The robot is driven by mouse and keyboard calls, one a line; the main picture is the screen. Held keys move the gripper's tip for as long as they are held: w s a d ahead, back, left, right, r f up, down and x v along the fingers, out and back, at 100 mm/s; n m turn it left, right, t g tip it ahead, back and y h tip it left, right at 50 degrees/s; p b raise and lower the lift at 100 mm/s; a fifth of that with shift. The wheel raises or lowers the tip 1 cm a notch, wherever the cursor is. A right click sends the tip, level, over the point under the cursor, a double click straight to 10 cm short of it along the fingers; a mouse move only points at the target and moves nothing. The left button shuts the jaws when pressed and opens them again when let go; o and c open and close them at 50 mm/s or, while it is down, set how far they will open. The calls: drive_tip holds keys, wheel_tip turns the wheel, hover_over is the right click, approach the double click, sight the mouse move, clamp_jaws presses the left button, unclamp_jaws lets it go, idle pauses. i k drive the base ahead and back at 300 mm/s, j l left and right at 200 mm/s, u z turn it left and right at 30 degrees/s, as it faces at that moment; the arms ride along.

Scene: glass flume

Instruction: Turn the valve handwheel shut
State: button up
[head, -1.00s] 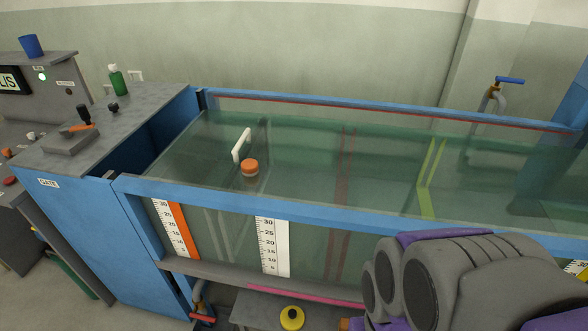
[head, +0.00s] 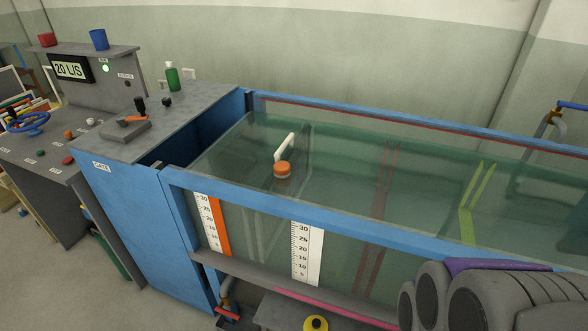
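A blue handwheel (head: 28,123) is on the grey control desk at the far left of the head view. It is seen at an angle, and I cannot tell how far it is turned. A blue-handled tap (head: 571,106) stands behind the flume at the right edge, partly cut off. My gripper is not in view. Only grey and purple rounded parts of my own arm show at the lower right, far from the handwheel.
The glass flume (head: 365,227) with its blue frame fills the middle and right. A display (head: 71,69) reads 20 L/S above the desk. A lever box (head: 124,130) and green bottle (head: 172,76) stand on the grey top.

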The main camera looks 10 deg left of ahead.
sight(29, 122)
drive_tip(key=k+j, duration=0.1)
drive_tip(key=j, duration=1.05)
drive_tip(key=k+j+u, duration=0.1)
drive_tip(key=j, duration=1.1)
drive_tip(key=j+u, duration=0.1)
drive_tip(key=j, duration=0.6)
drive_tip(key=i+j+u, duration=0.1)
drive_tip(key=j, duration=0.55)
drive_tip(key=i+j, duration=0.1)
drive_tip(key=j, duration=0.55)
drive_tip(key=j+u, duration=0.1)
drive_tip(key=j, duration=1.2)
drive_tip(key=i+j+u, duration=0.1)
drive_tip(key=j, duration=1.2)
drive_tip(key=i+j+z, duration=0.15)
drive_tip(key=i+j, duration=0.15)
drive_tip(key=i+j+z, duration=0.2)
drive_tip(key=i+j, duration=0.15)
drive_tip(key=i, duration=0.2)
drive_tip(key=i+j+z, duration=0.15)
drive_tip(key=i+j, duration=0.2)
drive_tip(key=i+j+z, duration=0.15)
drive_tip(key=i+j, duration=0.2)
drive_tip(key=j, duration=0.15)
drive_tip(key=i+j+z, duration=0.2)
drive_tip(key=i+j, duration=0.15)
drive_tip(key=j, duration=0.15)
drive_tip(key=i+j+z, duration=0.15)
drive_tip(key=i+j, duration=0.15)
drive_tip(key=j, duration=0.25)
